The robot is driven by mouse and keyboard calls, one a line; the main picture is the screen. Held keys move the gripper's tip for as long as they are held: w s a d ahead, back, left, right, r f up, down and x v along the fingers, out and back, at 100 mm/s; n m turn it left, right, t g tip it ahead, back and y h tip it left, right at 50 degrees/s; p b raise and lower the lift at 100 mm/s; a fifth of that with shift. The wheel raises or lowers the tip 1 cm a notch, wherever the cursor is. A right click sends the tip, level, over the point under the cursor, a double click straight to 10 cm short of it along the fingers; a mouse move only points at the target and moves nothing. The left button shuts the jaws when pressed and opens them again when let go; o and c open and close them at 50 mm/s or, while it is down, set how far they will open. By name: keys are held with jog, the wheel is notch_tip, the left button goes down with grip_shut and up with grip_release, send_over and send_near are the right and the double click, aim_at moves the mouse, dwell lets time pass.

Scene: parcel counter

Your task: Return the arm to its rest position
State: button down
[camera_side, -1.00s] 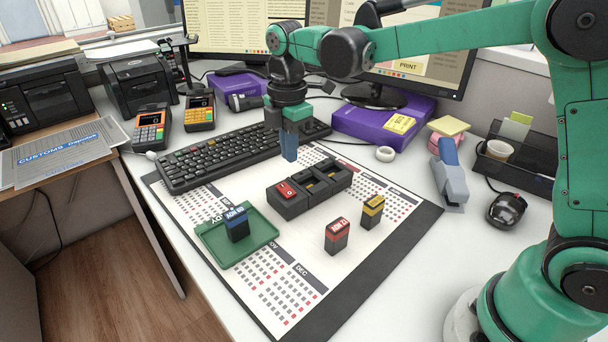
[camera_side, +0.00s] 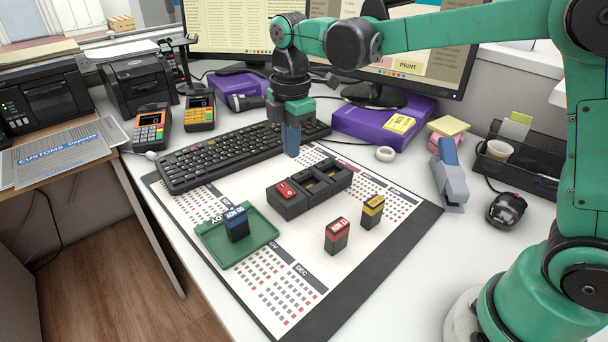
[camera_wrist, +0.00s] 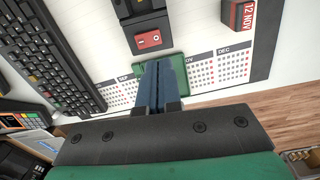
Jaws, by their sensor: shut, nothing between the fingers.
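My gripper (camera_side: 291,142) is shut and empty, with its blue fingers pointing down above the back edge of the calendar mat, close to the keyboard. In the wrist view the two blue fingers (camera_wrist: 160,85) lie together with nothing between them. My arm reaches in from the right, bent at the elbow over the desk. The fingers hide part of the green tray in the wrist view.
A green tray (camera_side: 215,248) holds a blue-topped block (camera_side: 236,223). A red-topped block (camera_side: 337,236) and a yellow-topped block (camera_side: 372,211) stand on the calendar mat (camera_side: 385,262). The keyboard (camera_side: 215,160) lies behind-left, a purple box (camera_side: 350,122) behind-right. A stapler (camera_side: 451,175) stands at right.

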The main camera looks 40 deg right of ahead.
jog(key=s+d+m+t, duration=0.4)
jog(key=s+m+t, duration=0.3)
jog(key=s+m, duration=0.4)
jog(key=shift+s+r+m, duration=0.15)
jog(key=shift+s+m, duration=0.15)
jog(key=shift+m, duration=2.7)
jog(key=shift+d, duration=0.1)
